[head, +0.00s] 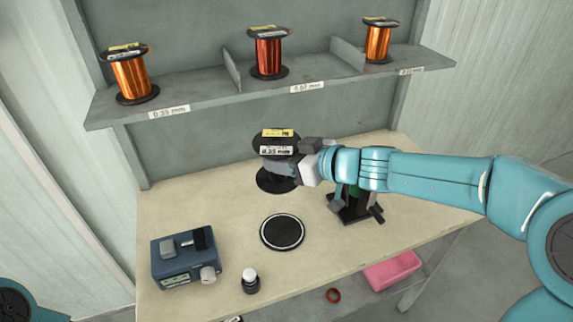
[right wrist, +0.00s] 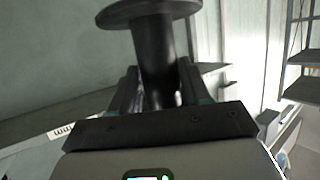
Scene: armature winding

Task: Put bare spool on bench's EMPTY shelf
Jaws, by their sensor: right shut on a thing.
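The bare spool (head: 274,185) is black, with yellow and white labels on its top flange. It is upright over the bench, and the wrist view shows its dark, wireless core (right wrist: 155,55). My right gripper (head: 283,168) is shut on the core between the two flanges; its fingers also show in the right wrist view (right wrist: 158,88). I cannot tell whether the lower flange touches the bench top (head: 215,205). A lower shelf (head: 385,298) shows partly under the bench's front edge; no EMPTY label is readable. My left gripper is not in view.
Three copper-wound spools (head: 131,78) (head: 269,55) (head: 378,42) stand on the upper rack (head: 195,92), split by dividers. On the bench are a round black plate (head: 283,232), a blue device (head: 186,259), a small bottle (head: 250,283) and a dark fixture (head: 357,208). A pink bin (head: 392,270) sits below.

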